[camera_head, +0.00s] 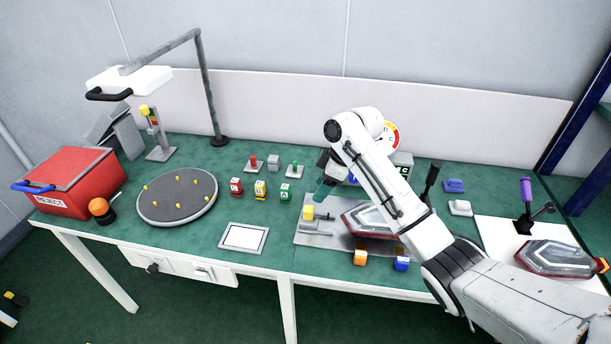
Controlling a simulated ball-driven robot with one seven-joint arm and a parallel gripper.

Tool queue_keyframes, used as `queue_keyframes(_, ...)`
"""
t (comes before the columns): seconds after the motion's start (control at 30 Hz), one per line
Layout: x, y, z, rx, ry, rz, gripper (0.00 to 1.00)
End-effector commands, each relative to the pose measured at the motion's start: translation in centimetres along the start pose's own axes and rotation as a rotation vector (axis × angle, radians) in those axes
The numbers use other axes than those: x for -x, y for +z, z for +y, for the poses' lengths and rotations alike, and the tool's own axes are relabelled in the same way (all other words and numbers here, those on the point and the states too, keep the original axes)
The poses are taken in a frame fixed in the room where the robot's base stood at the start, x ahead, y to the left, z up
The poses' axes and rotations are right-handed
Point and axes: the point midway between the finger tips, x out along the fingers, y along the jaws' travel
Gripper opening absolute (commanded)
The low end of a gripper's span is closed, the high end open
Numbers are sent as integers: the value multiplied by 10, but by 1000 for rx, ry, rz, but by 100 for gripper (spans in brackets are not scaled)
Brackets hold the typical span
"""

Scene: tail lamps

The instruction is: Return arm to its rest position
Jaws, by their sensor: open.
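My white arm reaches in from the lower right over the green bench (270,251). My arm covers part of this lamp and plate. A second tail lamp (560,258) lies on a white surface at the right.
A red reject box (75,178) and a round grey turntable (175,199) with yellow pegs stand left. Several small coloured blocks, a black lever (431,178) and a purple-handled lever (526,190) stand on the bench. A lamp post (208,90) rises behind. The front-left middle is fairly clear.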

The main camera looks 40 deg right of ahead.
Motion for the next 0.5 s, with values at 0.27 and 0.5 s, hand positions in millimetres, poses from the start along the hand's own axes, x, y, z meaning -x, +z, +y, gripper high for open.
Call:
queue_keyframes(0.27,0,0,0,0,0,0,57)
queue_keyframes(0.5,-42,-27,-62,-50,-37,41,57)
